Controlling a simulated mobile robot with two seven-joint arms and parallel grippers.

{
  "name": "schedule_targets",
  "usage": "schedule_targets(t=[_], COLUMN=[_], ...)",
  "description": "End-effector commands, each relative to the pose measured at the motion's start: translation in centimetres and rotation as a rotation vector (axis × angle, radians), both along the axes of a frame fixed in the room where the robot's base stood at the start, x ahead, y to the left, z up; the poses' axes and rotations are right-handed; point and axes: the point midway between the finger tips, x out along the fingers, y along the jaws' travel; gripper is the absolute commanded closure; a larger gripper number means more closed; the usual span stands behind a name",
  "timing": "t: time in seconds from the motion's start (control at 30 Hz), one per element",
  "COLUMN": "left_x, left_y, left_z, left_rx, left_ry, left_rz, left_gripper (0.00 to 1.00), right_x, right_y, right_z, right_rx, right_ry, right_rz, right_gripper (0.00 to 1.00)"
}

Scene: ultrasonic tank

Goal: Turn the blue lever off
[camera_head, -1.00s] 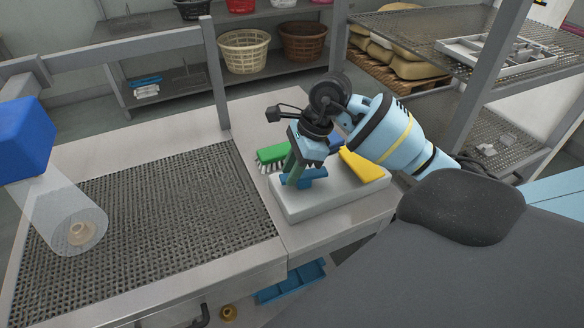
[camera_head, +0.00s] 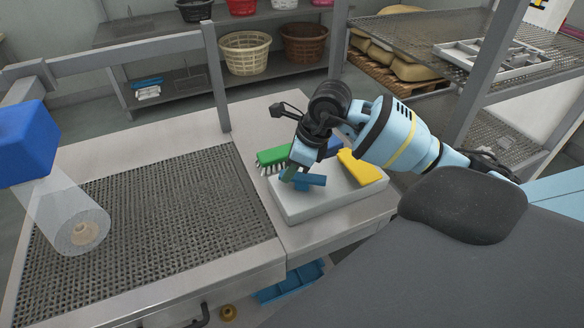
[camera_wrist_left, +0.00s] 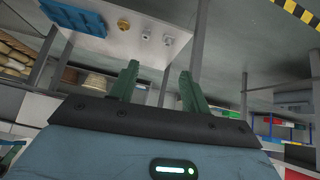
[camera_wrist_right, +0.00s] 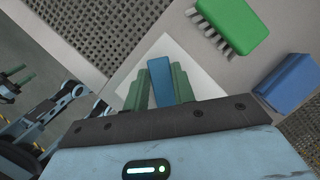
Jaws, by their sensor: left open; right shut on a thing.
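The blue bar-shaped lever (camera_head: 312,180) is low over the white tray-like block (camera_head: 330,204) on the counter. In the right wrist view the blue lever (camera_wrist_right: 160,77) stands between the green fingers of my right gripper (camera_wrist_right: 160,88). My right gripper (camera_head: 296,172) is shut on it, pointing down from above. I cannot tell how the lever is fixed, and its far end is partly hidden by the fingers. My left gripper (camera_wrist_left: 158,78) shows only in its wrist view. Its two green fingers are apart with nothing between them, below the counter's front face.
A green brush (camera_head: 272,157) lies left of the right gripper, a yellow piece (camera_head: 362,167) right of it, and a blue block (camera_wrist_right: 287,84) nearby. A perforated metal surface (camera_head: 150,220) lies left. A blue box (camera_head: 25,140) with a clear cylinder (camera_head: 65,215) stands at far left.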

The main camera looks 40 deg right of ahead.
Motion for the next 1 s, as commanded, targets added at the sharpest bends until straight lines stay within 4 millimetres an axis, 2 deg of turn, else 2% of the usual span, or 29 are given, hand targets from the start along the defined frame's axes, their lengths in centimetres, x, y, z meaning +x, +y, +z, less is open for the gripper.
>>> schedule_targets(t=[0.6, 1.0], left_x=[2.2, 3.5], left_y=[0.2, 0.6], left_z=[3.2, 4.7], left_rx=[0.003, 0.014], left_ry=[-0.067, -0.106], left_rz=[-0.002, -0.008], left_gripper=[0.53, 0.53], right_x=[0.7, 0.7], right_y=[-1.4, -2.2], right_z=[0.4, 0.3], right_rx=[0.0, 0.002], right_ry=[-0.004, -0.003], right_rz=[-0.581, -0.867], right_gripper=[0.97, 0.97])
